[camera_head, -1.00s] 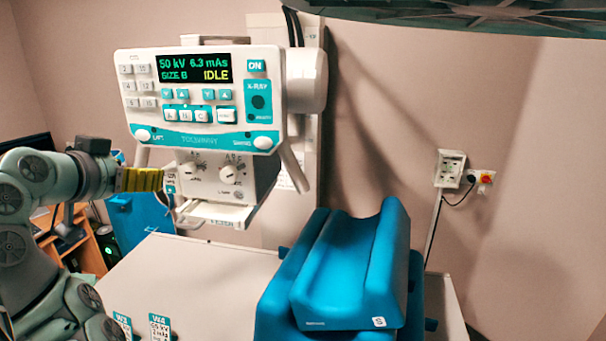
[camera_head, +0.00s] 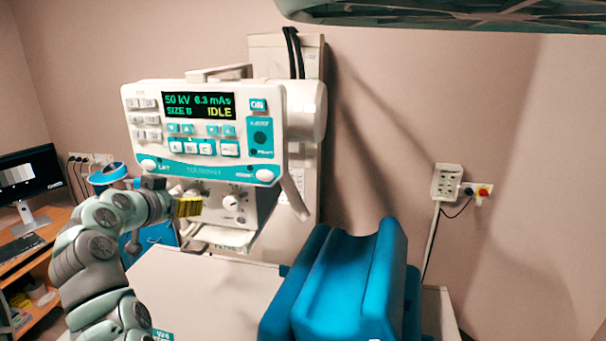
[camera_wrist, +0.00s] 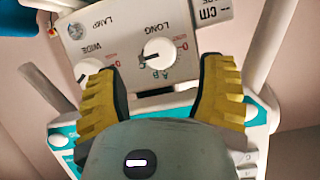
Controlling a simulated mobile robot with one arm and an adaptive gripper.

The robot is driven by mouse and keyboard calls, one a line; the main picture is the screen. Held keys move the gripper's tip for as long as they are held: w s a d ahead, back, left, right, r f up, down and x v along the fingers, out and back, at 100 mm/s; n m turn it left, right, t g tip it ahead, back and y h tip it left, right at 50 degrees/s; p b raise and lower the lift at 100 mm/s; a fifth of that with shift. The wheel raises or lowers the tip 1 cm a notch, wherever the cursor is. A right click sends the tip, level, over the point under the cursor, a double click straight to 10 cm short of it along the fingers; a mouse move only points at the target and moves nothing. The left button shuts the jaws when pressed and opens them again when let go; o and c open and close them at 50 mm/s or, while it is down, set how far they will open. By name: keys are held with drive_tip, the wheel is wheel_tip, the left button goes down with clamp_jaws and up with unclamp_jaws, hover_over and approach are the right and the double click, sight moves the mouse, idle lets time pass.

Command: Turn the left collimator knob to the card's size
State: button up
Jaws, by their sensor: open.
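The collimator box (camera_head: 252,222) hangs under the console and carries two white knobs. My gripper (camera_head: 190,206) has yellow fingers and is in front of the left knob, hiding it in the head view. In the wrist view the picture is turned over, and the left knob (camera_wrist: 158,53), marked LONG, appears between the tips of my open gripper (camera_wrist: 163,66), with no clear contact. Its dark mark is near coloured letters. The right knob (camera_head: 231,202), marked WIDE (camera_wrist: 88,70), is beside the left finger. The console display (camera_head: 200,106) reads SIZE B and IDLE. The card's size is unreadable.
The console (camera_head: 205,172) overhangs the knobs closely. A pale tray (camera_head: 220,238) is below the collimator. A blue padded support (camera_head: 345,285) stands on the white table (camera_head: 205,290) to the right. A desk with a monitor (camera_head: 28,175) is at left.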

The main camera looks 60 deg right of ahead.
sight(189, 197)
drive_tip(key=shift+p+x, duration=1.45)
drive_tip(key=shift+x, duration=0.55)
drive_tip(key=shift+w+d+f+p, duration=0.1)
drive_tip(key=shift+d+f+p, duration=0.1)
drive_tip(key=shift+d+p, duration=0.25)
drive_tip(key=shift+o, duration=0.2)
drive_tip(key=shift+w+b, duration=0.1)
drive_tip(key=shift+b, duration=0.2)
clamp_jaws()
